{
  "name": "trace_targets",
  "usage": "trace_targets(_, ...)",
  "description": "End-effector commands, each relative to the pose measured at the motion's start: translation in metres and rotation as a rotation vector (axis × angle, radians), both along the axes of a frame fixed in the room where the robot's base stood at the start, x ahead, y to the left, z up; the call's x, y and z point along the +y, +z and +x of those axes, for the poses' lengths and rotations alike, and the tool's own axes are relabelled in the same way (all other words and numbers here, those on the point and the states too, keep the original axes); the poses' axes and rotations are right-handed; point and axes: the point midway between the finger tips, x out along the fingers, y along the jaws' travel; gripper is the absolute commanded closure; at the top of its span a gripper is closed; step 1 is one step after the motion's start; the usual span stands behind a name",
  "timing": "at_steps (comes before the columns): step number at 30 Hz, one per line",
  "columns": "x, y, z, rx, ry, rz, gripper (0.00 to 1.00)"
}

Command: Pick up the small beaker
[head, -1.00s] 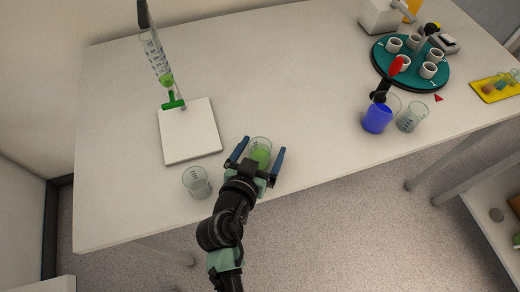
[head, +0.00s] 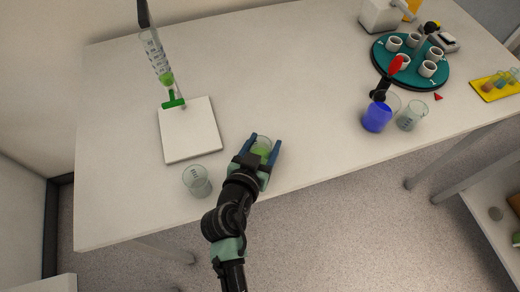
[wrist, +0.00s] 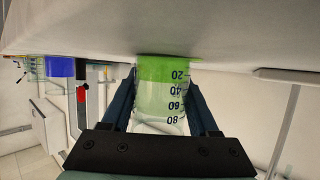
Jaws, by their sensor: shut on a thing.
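The small beaker (head: 262,147) holds green liquid and stands near the front edge of the white table. My gripper (head: 264,150) reaches over the table edge and its blue fingers are shut on the beaker, one on each side. In the wrist view the beaker (wrist: 165,95) sits between the fingers (wrist: 165,100), with graduation marks 20 to 80 showing. Its green liquid lies at the end by the table. I cannot tell any gap between the beaker's base and the table.
An empty beaker (head: 197,181) stands close on the left. Behind it are a white plate (head: 190,145) and a burette (head: 156,55) with green liquid. To the right are a blue-filled beaker (head: 376,118), another beaker (head: 411,115) and a teal round tray (head: 388,66) with several cups. The table's middle is clear.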

Motion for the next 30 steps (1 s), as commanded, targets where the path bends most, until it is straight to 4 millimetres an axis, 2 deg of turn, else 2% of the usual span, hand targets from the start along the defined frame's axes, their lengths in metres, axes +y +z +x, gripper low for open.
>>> trace_targets(5, 0.000, 0.002, 0.000, -0.001, 0.000, 0.000, 1.00)
trace_targets(8, 0.000, 0.010, 0.000, -0.003, -0.001, -0.001, 1.00)
trace_targets(18, 0.000, 0.075, 0.001, -0.006, 0.000, 0.000, 1.00)
trace_targets(30, 0.000, 0.126, 0.000, -0.002, 0.001, 0.000, 1.00)
